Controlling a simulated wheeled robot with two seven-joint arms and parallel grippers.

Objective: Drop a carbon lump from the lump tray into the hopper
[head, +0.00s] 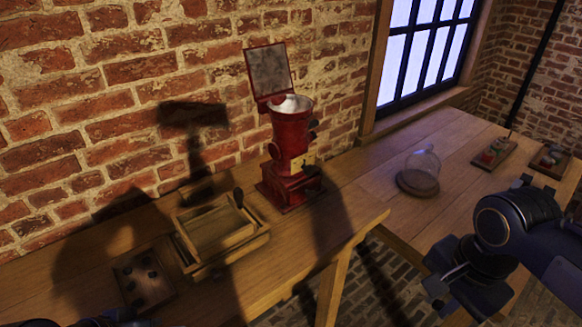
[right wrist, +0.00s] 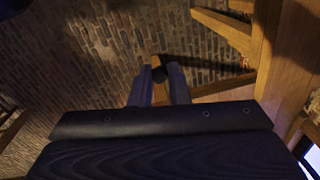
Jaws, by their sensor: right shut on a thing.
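The red hopper machine (head: 289,140) stands on the bench against the brick wall, its pale funnel mouth open at the top and its square lid (head: 268,72) tilted up behind. The lump tray (head: 165,292) lies at the bench's front left with several small dark lumps in it. My right gripper (head: 436,287) is at the lower right, well away from both, over the floor. In the right wrist view its fingers (right wrist: 159,88) are shut on a small dark lump (right wrist: 160,73) at their tips. My left gripper's fingers are not seen.
A wooden box tray with a dark knob (head: 215,232) sits between lump tray and hopper. A glass dome (head: 421,170) stands on the right bench, with small trays (head: 494,153) behind it. A gap over brick floor lies in front of the benches.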

